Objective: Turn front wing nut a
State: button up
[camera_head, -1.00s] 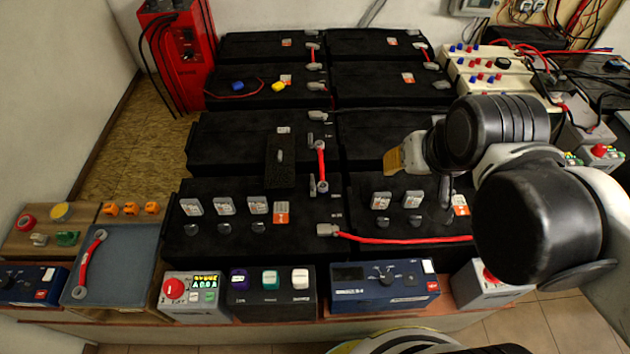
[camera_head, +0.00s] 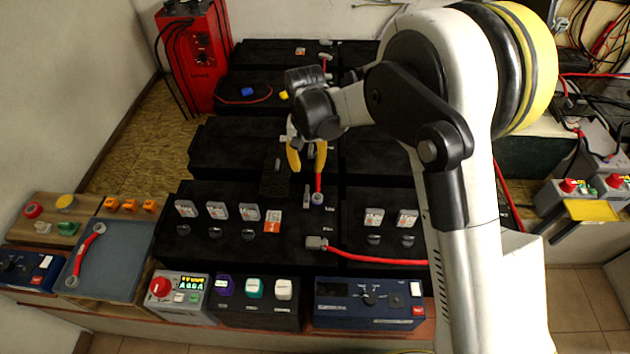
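My gripper (camera_head: 307,166) points down over the middle of the battery bank, its two yellow fingers spread with a gap between them. It looks empty. A short red link cable (camera_head: 319,182) runs beneath it, and the gripper hides the cable's far end. The near end meets a grey terminal (camera_head: 317,199). A small upright grey piece (camera_head: 277,165), perhaps a wing nut, is on a dark plate left of the fingers. Another small grey piece (camera_head: 306,196) stands beside the near terminal. I cannot tell which piece is front wing nut a.
A longer red cable (camera_head: 375,259) leaves a grey clamp (camera_head: 317,243) on the front batteries. Control boxes line the front edge. A red charger (camera_head: 193,60) stands back left.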

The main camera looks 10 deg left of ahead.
aim_at(307, 191)
notch_tip(307, 191, down, 12)
jog(key=b, duration=0.4)
jog(key=shift+a+r, duration=0.15)
jog(key=shift+r, duration=0.1)
grip_shut()
